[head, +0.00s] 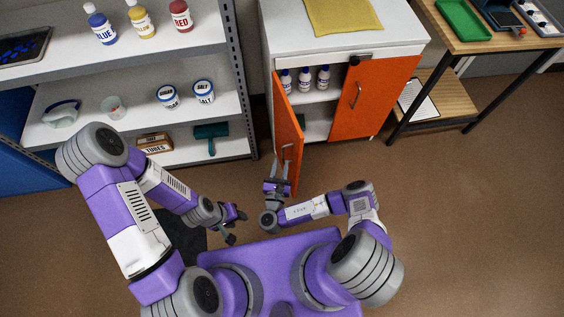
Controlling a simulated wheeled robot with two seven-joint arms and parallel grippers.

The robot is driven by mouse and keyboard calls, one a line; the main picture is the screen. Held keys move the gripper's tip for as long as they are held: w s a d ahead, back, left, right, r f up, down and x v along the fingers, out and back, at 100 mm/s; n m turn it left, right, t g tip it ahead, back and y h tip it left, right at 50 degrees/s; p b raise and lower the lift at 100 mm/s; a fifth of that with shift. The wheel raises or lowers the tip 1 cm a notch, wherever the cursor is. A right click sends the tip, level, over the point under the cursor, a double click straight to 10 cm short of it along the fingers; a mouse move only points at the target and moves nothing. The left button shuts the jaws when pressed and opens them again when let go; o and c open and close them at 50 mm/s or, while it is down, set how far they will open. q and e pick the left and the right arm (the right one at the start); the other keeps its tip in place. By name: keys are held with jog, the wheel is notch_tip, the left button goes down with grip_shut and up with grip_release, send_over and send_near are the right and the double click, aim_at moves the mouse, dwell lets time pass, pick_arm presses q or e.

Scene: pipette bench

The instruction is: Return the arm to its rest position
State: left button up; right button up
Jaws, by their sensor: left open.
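My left gripper (239,227) is open and empty, low in front of my purple body, with its fingers pointing right. My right gripper (277,178) is at the edge of the cabinet's open left orange door (288,124), close to that door's metal handle (286,156). The view does not show clearly whether its fingers touch or close on the handle. The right arm is bent across in front of my body.
The white cabinet (402,28) holds several bottles (304,80); its right orange door (378,100) is shut. A grey shelf (205,118) with bottles and jars stands left. A wooden table (478,40) stands right. The brown floor (470,220) is clear at right.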

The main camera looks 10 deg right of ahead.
jog(key=shift+s+a, duration=0.15)
jog(key=shift+s, duration=0.15)
dwell(0.4)
